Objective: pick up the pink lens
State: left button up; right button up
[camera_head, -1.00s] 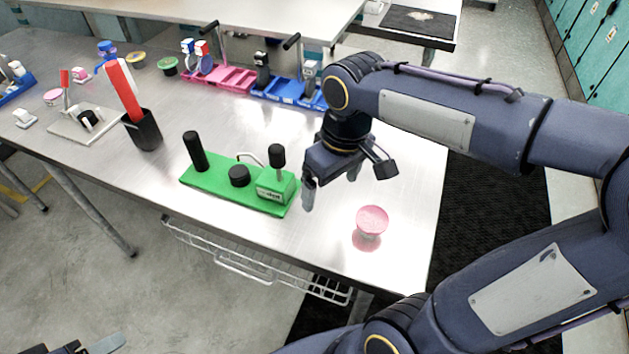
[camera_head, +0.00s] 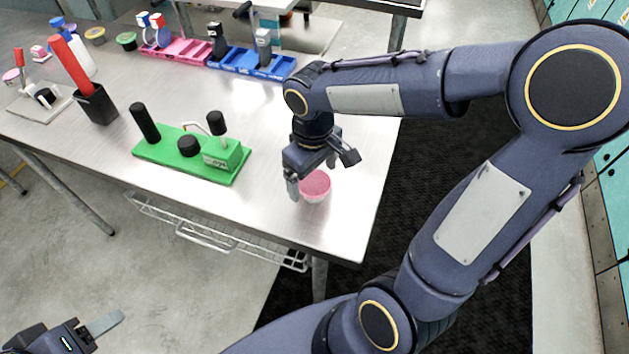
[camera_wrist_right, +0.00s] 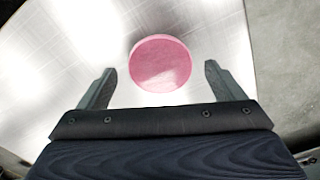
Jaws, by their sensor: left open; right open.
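The pink lens (camera_head: 317,186) is a round pink disc near the right front corner of the steel table. In the right wrist view the lens (camera_wrist_right: 160,63) lies just beyond and between the two fingertips. My right gripper (camera_head: 311,184) is open and over the lens, partly covering it in the head view. In the wrist view its fingers (camera_wrist_right: 158,77) are spread wider than the lens, with nothing between them. My left gripper (camera_head: 97,330) is open at the lower left, away from the table and over the floor.
A green base (camera_head: 178,158) with black knobs stands left of the lens. The table's right edge is close to the lens.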

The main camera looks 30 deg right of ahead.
jog(key=c, duration=1.1)
jog(key=shift+o, duration=0.2)
jog(key=shift+r, duration=0.1)
